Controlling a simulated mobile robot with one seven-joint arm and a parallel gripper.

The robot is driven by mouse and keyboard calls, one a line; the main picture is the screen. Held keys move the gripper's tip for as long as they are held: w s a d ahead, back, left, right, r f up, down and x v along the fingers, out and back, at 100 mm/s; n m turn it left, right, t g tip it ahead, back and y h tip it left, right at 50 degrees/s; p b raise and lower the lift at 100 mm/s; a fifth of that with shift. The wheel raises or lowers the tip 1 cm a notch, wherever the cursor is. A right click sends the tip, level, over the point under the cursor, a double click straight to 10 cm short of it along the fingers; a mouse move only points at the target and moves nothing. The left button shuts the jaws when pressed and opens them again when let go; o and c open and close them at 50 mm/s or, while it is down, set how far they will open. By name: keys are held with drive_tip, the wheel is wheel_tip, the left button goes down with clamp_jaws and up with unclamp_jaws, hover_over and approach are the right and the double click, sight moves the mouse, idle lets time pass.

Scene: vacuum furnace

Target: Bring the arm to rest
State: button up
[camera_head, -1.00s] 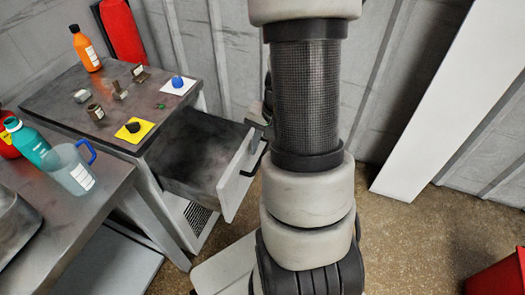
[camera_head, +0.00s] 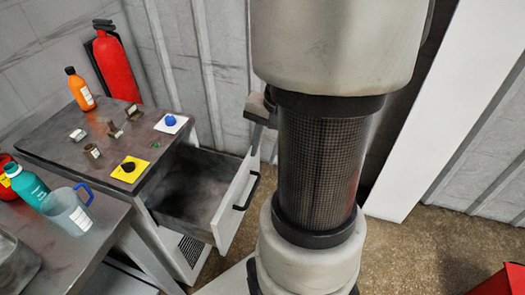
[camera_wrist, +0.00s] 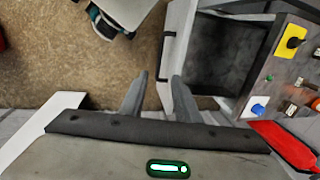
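My arm (camera_head: 322,165) stands upright in front of the camera in the head view and covers the middle of the picture. In the head view the drawer (camera_head: 232,200) is pulled out of the cabinet and looks empty.
The cabinet top (camera_head: 105,170) holds an orange bottle (camera_head: 79,88), a yellow pad with a black knob (camera_head: 129,170), a blue knob and small metal parts. A teal bottle (camera_head: 27,186) and a jug (camera_head: 67,211) stand on the nearer table. A red bin (camera_head: 503,282) is at right.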

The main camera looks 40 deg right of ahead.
drive_tip(key=shift+r, duration=0.1)
idle(0.3)
drive_tip(key=s+a+r+n+t+p, duration=0.2)
drive_tip(key=a+r+n+p, duration=0.3)
drive_tip(key=a+r, duration=0.4)
drive_tip(key=s+a+r+n+t+h+p, duration=0.1)
drive_tip(key=s+a+r+n+p, duration=0.2)
drive_tip(key=r, duration=1.4)
drive_tip(key=a+n+p, duration=0.3)
drive_tip(key=a, duration=0.3)
drive_tip(key=shift+s+t, duration=0.35)
drive_tip(key=shift+t, duration=0.05)
drive_tip(key=shift+s+a, duration=0.1)
drive_tip(key=shift+a, duration=0.05)
